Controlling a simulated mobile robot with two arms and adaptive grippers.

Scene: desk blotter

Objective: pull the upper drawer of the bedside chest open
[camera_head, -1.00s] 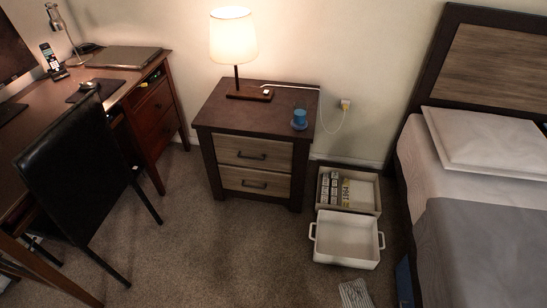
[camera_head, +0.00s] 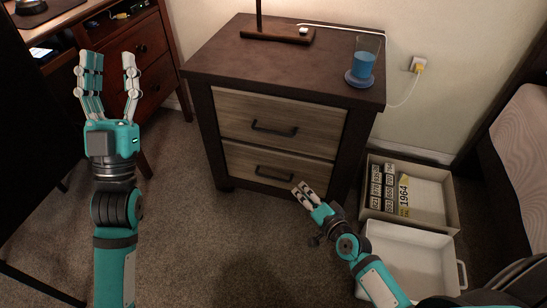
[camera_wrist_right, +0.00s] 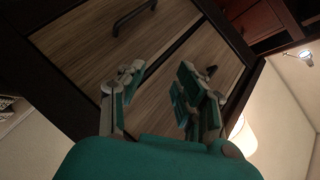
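The bedside chest (camera_head: 200,130) has a dark frame and two wood-grain drawers, both shut. The upper drawer (camera_head: 315,115) carries a dark bar handle (camera_head: 274,129); the lower drawer (camera_head: 240,160) has a similar handle (camera_head: 274,174). My right gripper (camera_head: 305,192) is in front of the lower drawer, low and right of its handle, apart from both handles. In the right wrist view its fingers (camera_wrist_right: 160,90) are spread and empty, and one partly covers the upper drawer's handle (camera_wrist_right: 211,70). My left gripper (camera_head: 108,75) is raised left of the chest, open and empty.
A lamp base (camera_head: 278,34) and a blue glass on a coaster (camera_head: 363,66) stand on the chest. A box of number plates (camera_head: 440,190) and a white dish (camera_head: 410,258) lie on the floor at right. A desk and black chair are at left. Carpet before the chest is clear.

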